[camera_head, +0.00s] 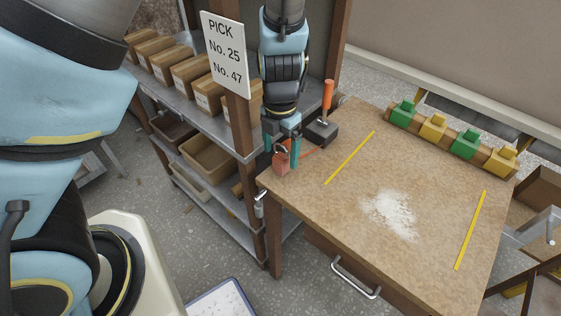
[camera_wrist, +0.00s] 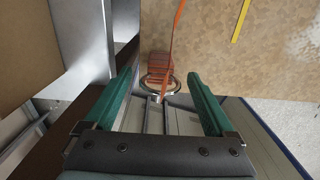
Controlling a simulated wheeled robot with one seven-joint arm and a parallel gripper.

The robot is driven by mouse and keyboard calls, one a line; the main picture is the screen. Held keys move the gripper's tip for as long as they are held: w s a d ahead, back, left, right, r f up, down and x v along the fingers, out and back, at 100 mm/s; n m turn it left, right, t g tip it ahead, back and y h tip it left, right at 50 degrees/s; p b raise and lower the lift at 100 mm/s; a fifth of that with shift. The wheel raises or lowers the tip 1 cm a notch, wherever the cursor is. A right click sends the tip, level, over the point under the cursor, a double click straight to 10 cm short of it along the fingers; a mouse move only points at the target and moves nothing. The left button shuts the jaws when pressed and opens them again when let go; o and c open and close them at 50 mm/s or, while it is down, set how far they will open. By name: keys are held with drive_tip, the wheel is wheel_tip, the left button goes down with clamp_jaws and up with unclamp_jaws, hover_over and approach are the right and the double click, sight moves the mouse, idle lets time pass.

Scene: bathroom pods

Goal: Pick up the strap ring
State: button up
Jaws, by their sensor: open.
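The strap ring (camera_wrist: 178,85) is a thin metal ring around a reddish-orange block or folded strap end (camera_wrist: 160,66) at the table's edge in the wrist view. An orange strap (camera_wrist: 174,35) runs away from it. In the head view the reddish piece (camera_head: 281,161) sits at the table's near-left corner, with the ring hard to make out there. My gripper (camera_wrist: 159,76) is open, its green fingers on either side of the ring, which shows between and near the fingertips. In the head view my gripper (camera_head: 283,150) points down over that corner. Contact cannot be told.
A dark block with an orange handle (camera_head: 327,95) stands behind the corner, near the strap's far end. The wooden table (camera_head: 340,225) has yellow lines and white powder. Green and yellow blocks (camera_head: 433,127) line its far edge. A shelf rack (camera_head: 200,125) with boxes stands close at left.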

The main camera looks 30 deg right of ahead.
sight(280, 156)
wheel_tip(280, 156, down, 4)
drive_tip(key=shift+a+f, duration=0.1)
drive_tip(key=shift+s, duration=0.1)
drive_tip(key=shift+c, duration=0.2)
drive_tip(key=c, duration=1.3)
